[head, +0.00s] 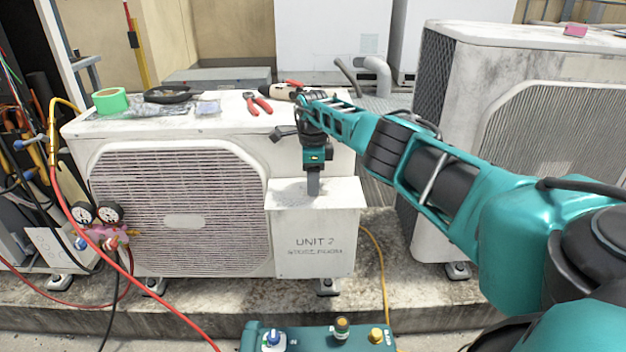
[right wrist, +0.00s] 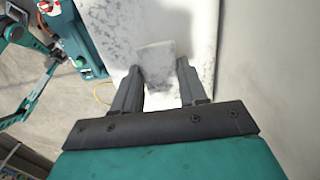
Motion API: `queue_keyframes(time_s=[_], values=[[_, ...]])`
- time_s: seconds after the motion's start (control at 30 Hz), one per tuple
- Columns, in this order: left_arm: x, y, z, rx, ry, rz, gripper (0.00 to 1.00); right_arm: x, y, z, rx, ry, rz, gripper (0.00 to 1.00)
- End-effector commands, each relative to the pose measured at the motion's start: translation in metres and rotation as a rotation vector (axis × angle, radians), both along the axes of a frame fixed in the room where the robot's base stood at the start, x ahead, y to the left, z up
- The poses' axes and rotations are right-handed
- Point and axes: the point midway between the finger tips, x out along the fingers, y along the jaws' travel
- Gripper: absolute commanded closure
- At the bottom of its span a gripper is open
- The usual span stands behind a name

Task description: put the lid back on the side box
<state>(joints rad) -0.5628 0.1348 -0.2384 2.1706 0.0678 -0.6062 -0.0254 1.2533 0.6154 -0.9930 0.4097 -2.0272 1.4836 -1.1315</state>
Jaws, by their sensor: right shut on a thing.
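The side box (head: 315,246) is a pale box marked "UNIT 2" on the front right of the near condenser. Its white, grey-smudged lid (head: 340,195) lies across the box top, its edges standing out a little at both sides. In the right wrist view the lid (right wrist: 198,40) lies beyond the fingers. My right gripper (head: 313,188) points down over the lid. In the right wrist view its fingers (right wrist: 161,82) stand on both sides of a grey tab on the lid, shut on it. I cannot tell whether the lid is fully seated. My left gripper is not in view.
The near condenser (head: 180,205) carries green tape (head: 110,100), red-handled pliers (head: 257,103) and other tools on top. A second condenser (head: 545,110) stands at right. Gauges (head: 97,215) with a red hose hang at left. A yellow cable (head: 382,265) runs down beside the box.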

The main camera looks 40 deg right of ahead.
Motion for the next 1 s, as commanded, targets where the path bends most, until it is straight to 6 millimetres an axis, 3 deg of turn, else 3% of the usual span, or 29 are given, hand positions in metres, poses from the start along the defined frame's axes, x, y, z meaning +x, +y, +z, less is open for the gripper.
queue_keyframes(time_s=[0.07,0.1,0.37,0.67,0.77,1.0], values=[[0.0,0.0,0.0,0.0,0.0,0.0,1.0,0.0,0.0,0.0,0.0,-0.001,0.001,0.98],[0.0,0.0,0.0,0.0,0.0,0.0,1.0,0.001,0.0,0.0,0.0,-0.001,0.001,0.54],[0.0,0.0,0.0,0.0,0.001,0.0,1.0,0.0,0.0,0.0,0.0,-0.001,0.0,0.29],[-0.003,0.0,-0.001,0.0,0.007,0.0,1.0,0.0,0.0,0.002,0.0,0.0,0.0,0.28],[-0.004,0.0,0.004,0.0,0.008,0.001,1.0,0.0,-0.001,0.014,-0.001,-0.002,0.0,0.28],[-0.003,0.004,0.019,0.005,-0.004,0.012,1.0,0.001,-0.001,0.065,-0.001,-0.004,0.001,0.28]])
